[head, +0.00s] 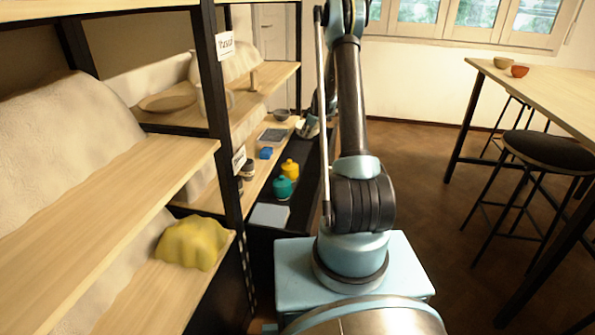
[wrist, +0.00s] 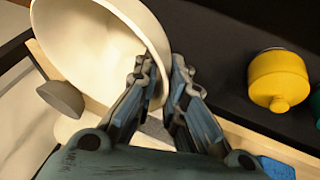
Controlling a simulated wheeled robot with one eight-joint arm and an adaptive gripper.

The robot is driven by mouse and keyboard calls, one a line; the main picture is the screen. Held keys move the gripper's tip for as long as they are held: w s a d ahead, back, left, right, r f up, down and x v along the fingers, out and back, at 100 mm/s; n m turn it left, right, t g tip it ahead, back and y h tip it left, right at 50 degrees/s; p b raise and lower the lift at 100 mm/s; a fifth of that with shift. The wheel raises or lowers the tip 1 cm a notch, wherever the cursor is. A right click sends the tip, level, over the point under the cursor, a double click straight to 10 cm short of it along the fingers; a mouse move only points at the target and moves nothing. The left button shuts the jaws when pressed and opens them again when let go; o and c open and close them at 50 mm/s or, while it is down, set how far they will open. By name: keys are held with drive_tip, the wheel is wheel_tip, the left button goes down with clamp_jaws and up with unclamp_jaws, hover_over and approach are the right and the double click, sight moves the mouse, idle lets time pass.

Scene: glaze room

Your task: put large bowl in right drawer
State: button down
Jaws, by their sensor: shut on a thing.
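A large cream bowl (wrist: 95,50) fills the upper left of the wrist view, tilted on its side. My gripper (wrist: 161,66) is shut on its rim, one finger on each side of the wall. In the head view my gripper (head: 309,128) is at the far end of the shelving, small and partly behind my arm; the bowl is hard to make out there. A long dark surface (head: 307,172), which looks like an open drawer, runs along the shelf front below it. I cannot tell from these frames which drawer it is.
A yellow jar (head: 290,169), a teal jar (head: 283,188) and a blue block (head: 266,153) stand near the dark surface. A small grey bowl (wrist: 62,97) is left of the held bowl. A table (head: 540,90) and stools (head: 550,150) stand right; the floor between is clear.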

wheel_tip(320, 180, down, 12)
drive_tip(key=shift+f, duration=0.2)
drive_tip(key=w+a, duration=0.2)
drive_tip(key=w, duration=0.1)
drive_tip(key=shift+w+a+f, duration=0.1)
drive_tip(key=shift+w+f, duration=0.1)
drive_tip(key=shift+f, duration=0.4)
drive_tip(key=c, duration=1.7)
unclamp_jaws()
drive_tip(key=shift+o, duration=0.2)
